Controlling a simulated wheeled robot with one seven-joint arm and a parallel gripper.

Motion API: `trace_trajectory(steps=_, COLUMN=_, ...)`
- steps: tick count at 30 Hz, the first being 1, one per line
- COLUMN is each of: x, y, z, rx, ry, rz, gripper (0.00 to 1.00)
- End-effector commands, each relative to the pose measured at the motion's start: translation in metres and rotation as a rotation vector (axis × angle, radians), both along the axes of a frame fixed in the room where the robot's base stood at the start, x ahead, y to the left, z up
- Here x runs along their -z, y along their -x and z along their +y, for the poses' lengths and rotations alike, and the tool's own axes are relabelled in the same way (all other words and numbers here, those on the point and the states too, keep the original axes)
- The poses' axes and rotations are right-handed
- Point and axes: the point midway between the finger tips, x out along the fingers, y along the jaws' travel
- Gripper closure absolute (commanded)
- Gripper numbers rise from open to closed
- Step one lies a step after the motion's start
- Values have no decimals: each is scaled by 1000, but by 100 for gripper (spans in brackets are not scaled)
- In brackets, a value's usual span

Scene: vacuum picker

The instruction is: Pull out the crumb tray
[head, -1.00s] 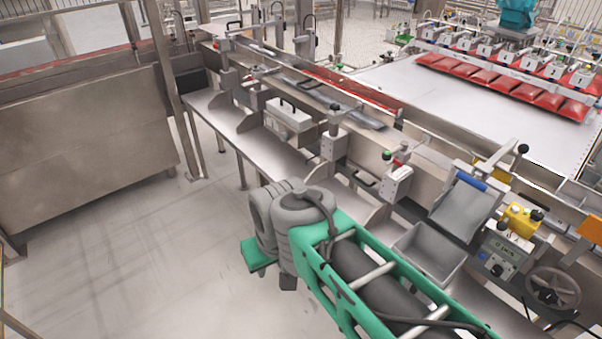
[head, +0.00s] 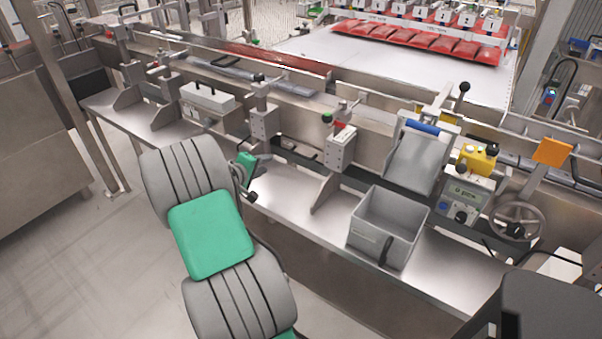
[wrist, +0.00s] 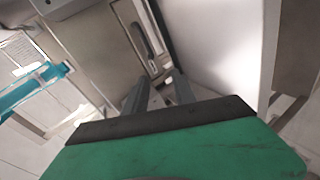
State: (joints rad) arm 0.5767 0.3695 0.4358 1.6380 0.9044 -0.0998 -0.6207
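The crumb tray appears to be the low steel front with a dark bar handle under the machine rail (head: 300,152), behind the shelf in the head view. In the wrist view a dark handle (wrist: 149,42) stands on a narrow steel front, beyond my fingertips. My gripper (wrist: 160,86) points toward it with two grey fingers apart and nothing between them. A gap shows between the fingertips and the handle. In the head view the gripper's green end (head: 246,160) is just left of the tray front, over the shelf; its fingers are hard to make out.
A steel shelf (head: 285,196) runs below the machine. A grey open bin (head: 388,228) stands on it to the right, beside a control box (head: 462,198) and handwheel (head: 516,222). A clamp post (head: 263,122) and bracket (head: 325,192) stand close. Open floor lies left.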

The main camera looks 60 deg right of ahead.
Motion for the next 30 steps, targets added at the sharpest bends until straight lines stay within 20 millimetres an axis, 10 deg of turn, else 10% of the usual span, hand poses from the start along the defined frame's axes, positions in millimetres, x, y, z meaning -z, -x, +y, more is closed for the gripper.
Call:
trace_trajectory(steps=5, x=37, y=54, z=-59, rx=48, ry=168, rz=215, gripper=68)
trace_trajectory(steps=18, x=50, y=72, z=-128, rx=55, ry=185, rz=237, gripper=68)
trace_trajectory(steps=30, x=51, y=72, z=-138, rx=52, ry=185, rz=236, gripper=71)
